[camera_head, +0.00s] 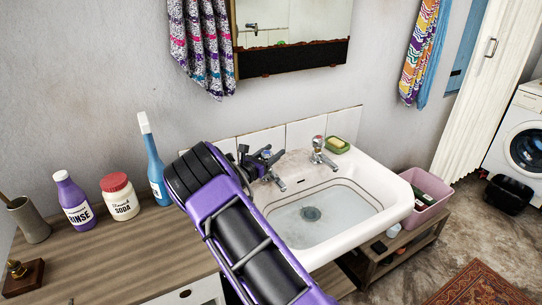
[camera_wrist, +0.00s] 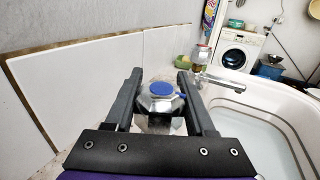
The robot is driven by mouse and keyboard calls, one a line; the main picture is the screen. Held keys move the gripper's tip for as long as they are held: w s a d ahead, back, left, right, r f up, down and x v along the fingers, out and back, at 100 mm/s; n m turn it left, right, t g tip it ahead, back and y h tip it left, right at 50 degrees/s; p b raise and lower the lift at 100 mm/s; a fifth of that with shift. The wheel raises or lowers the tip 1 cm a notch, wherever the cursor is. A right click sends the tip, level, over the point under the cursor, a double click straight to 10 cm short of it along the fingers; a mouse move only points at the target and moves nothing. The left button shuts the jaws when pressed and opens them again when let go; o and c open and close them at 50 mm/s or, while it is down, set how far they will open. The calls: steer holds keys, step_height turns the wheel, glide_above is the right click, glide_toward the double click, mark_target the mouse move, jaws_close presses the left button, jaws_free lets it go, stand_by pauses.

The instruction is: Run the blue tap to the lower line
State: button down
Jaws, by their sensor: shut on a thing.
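The blue tap (camera_wrist: 162,90), a chrome tap with a blue cap, stands at the back left of the white sink (camera_head: 392,200). My gripper (camera_wrist: 158,84) is shut on its head, one finger on each side. In the head view my gripper (camera_head: 258,158) partly hides this tap, and its spout (camera_head: 278,182) points over the basin. Thin dark lines (camera_head: 350,184) run around the inner basin wall. The drain (camera_head: 311,213) shows at the bottom. I cannot make out a stream from the spout or a clear water level.
A second chrome tap (camera_head: 318,152) with a red mark stands to the right, beside a green soap dish (camera_head: 337,145). Bottles, including a blue one (camera_head: 154,165), stand on the wooden counter (camera_head: 120,250) at left. A pink tub (camera_head: 428,190) is right of the sink.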

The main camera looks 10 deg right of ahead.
steer(key=shift+s+m+g+h, duration=0.1)
steer(key=shift+m+g+h, duration=0.3)
steer(key=shift+g, duration=0.1)
steer(key=shift+c, duration=1.2)
jaws_free()
steer(key=v, duration=1.7)
steer(key=shift+s+a, duration=0.1)
steer(key=shift+a, duration=0.05)
